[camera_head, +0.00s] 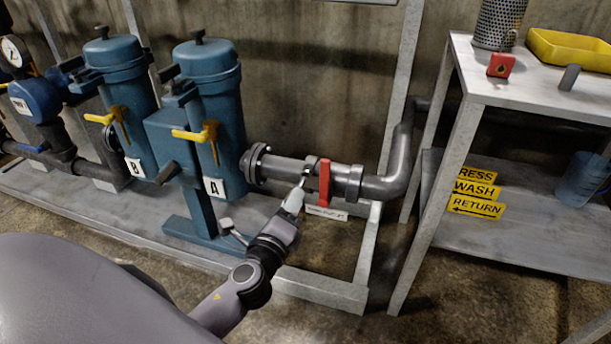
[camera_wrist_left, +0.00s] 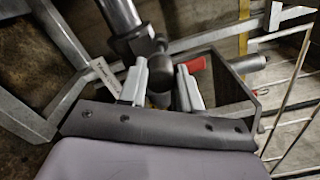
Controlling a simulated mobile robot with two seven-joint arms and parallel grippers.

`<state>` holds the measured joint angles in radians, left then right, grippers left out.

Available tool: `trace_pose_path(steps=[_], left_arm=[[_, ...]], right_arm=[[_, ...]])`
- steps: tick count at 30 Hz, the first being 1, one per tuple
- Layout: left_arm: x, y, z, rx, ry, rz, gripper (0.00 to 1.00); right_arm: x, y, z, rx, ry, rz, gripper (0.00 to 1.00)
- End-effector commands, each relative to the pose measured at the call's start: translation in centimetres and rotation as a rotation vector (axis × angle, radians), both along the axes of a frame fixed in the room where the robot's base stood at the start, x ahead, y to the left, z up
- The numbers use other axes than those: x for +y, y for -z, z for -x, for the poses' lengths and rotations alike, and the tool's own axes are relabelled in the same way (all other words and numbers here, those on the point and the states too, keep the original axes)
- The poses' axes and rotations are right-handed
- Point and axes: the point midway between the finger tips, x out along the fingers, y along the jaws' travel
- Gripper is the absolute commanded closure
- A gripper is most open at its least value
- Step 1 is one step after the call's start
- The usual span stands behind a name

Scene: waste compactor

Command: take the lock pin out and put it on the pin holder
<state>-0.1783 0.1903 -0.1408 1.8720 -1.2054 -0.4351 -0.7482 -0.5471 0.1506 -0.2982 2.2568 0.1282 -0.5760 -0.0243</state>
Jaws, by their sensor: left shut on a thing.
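My left gripper (camera_head: 299,190) is at the grey pipe's valve, just left of its upright red handle (camera_head: 324,182). In the left wrist view the fingers (camera_wrist_left: 160,88) stand apart on either side of a dark, round-ended piece (camera_wrist_left: 159,72), and the red handle (camera_wrist_left: 194,65) shows behind the right finger. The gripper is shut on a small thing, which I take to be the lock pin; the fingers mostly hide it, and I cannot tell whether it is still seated. I cannot make out the pin holder for sure. My right gripper is not in view.
Blue filter housings A (camera_head: 209,95) and B (camera_head: 118,75) with yellow handles stand left of the valve. A white-topped table (camera_head: 525,90) at right bears a yellow tray (camera_head: 570,50), a red block (camera_head: 501,65) and a small grey cylinder (camera_head: 570,77). The floor in front is clear.

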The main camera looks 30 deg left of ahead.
Motion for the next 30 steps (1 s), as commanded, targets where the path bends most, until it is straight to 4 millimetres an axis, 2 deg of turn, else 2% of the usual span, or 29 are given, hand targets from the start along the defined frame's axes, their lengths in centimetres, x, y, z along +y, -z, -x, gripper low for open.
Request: trace_pose_path(steps=[30], left_arm=[[-0.9,-0.1,3.5,-0.001,0.0,0.0,0.99]], right_arm=[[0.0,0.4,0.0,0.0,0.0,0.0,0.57]])
